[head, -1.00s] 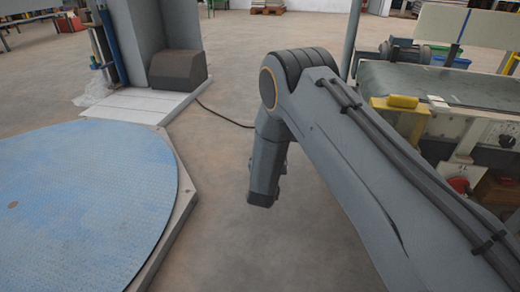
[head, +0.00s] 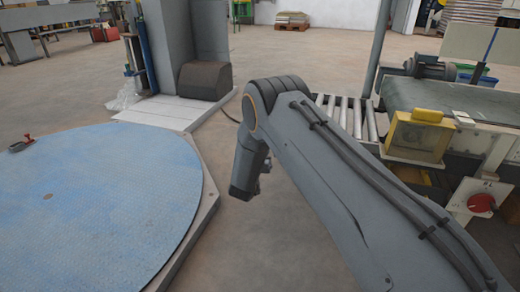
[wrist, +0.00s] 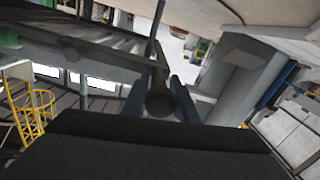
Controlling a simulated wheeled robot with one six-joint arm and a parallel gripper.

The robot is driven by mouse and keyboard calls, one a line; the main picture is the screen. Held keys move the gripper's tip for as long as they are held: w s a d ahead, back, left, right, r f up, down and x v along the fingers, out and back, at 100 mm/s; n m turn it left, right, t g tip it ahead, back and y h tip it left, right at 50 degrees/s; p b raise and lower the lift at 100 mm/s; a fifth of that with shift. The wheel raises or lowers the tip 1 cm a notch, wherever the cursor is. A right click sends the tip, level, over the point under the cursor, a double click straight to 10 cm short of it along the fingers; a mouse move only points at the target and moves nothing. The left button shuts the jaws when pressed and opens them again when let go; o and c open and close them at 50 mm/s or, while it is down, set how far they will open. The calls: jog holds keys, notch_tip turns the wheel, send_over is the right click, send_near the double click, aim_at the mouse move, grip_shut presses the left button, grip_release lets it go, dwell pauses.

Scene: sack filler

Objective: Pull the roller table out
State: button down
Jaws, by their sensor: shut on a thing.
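The roller table (head: 345,112) shows in the head view as a row of pale metal rollers, just left of the dark belt's end and partly behind my arm. In the wrist view its frame and rollers (wrist: 95,38) run across the upper left, tilted. My gripper (wrist: 163,98) is shut on a dark, round-ended bar, probably the table's handle; its link to the frame is hard to make out. In the head view my wrist points down over bare floor, and the fingertips and the bar are hidden.
A blue round turntable (head: 95,200) with a pale rim lies on the left. A grey column with a dark box (head: 204,80) stands behind it. The belt conveyor (head: 455,103) with a yellow box (head: 418,137) and red knob (head: 481,202) is on the right. Floor between is clear.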

jog(key=shift+d+f, duration=0.1)
jog(key=shift+f, duration=0.05)
jog(key=c, duration=1.4)
grip_release()
jog(key=shift+s, duration=0.25)
jog(key=p+v, duration=0.3)
jog(key=v, duration=0.4)
jog(key=shift+s+p, duration=0.2)
jog(key=shift+p, duration=0.1)
